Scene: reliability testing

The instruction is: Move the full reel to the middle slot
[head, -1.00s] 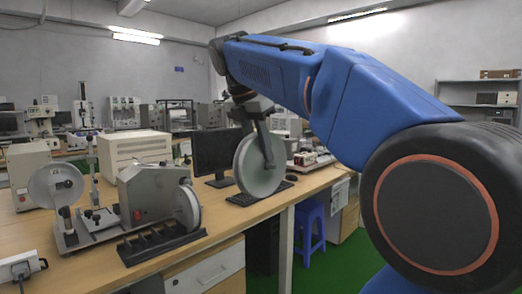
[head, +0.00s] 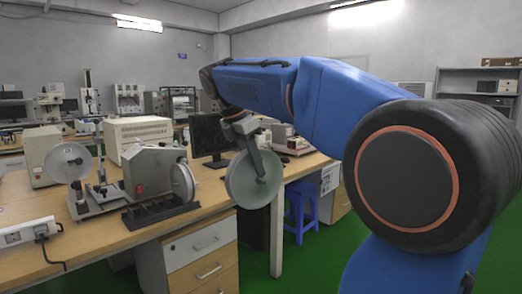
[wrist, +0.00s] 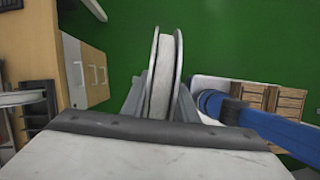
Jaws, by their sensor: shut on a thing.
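My gripper (head: 257,168) is shut on a grey reel (head: 245,186), which hangs upright from it in front of the desk edge. In the wrist view the reel (wrist: 163,75) stands edge-on between the two fingers (wrist: 160,98), with white winding between its two flanges. A black slotted rack (head: 160,214) lies on the desk, left of the held reel; its slots are partly hidden. Another reel (head: 184,182) stands upright at the rack, in front of the winding machine. The rack (wrist: 38,112) also shows at the left of the wrist view.
A winding machine (head: 148,172) with a reel (head: 68,160) on its left stands behind the rack. A power strip (head: 30,232) lies on the desk at left. A monitor (head: 208,137) stands behind the held reel. A blue stool (head: 302,208) and drawers (head: 203,262) are below.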

